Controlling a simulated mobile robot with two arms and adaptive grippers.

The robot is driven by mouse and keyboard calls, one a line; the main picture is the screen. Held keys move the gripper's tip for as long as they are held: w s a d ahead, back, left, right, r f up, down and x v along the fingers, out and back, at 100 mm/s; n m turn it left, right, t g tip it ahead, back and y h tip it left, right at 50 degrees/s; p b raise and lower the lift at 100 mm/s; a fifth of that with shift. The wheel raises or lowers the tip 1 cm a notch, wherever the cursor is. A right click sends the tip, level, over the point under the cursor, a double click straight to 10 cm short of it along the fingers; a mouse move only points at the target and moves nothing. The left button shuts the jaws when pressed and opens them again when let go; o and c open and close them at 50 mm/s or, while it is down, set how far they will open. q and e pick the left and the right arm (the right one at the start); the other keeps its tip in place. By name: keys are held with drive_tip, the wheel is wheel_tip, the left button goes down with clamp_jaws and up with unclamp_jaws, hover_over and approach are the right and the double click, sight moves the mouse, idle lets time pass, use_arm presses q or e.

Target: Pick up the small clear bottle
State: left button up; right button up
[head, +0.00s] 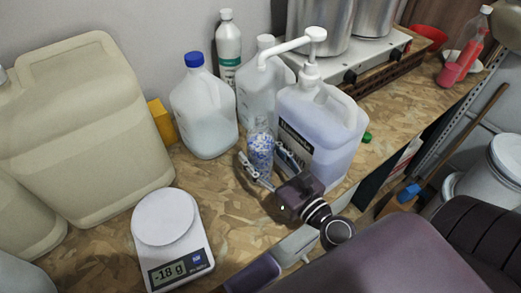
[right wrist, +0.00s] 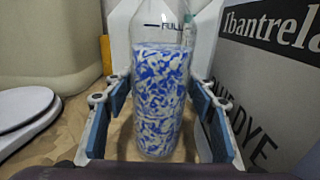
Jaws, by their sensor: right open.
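The small clear bottle (head: 261,146) stands upright on the wood-chip board bench, holding blue and white bits. It also fills the middle of the right wrist view (right wrist: 160,100), with a "FULL" mark near its top. My right gripper (head: 261,160) is open around the lower part of the bottle, one finger on each side. In the right wrist view the blue finger pads of the gripper (right wrist: 159,100) stand apart from the bottle, with a gap at both sides. My left gripper is not in view.
A large pump jug (head: 330,130) stands close behind and right of the bottle. A blue-capped jug (head: 205,115) stands behind left. A scale (head: 170,225) reading -18 g sits at front left, beside big beige drums (head: 95,130). Bare board lies between scale and bottle.

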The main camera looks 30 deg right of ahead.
drive_tip(key=shift+c, duration=0.4)
drive_tip(key=c, duration=1)
drive_tip(key=shift+c, duration=0.9)
drive_tip(key=shift+r, duration=0.1)
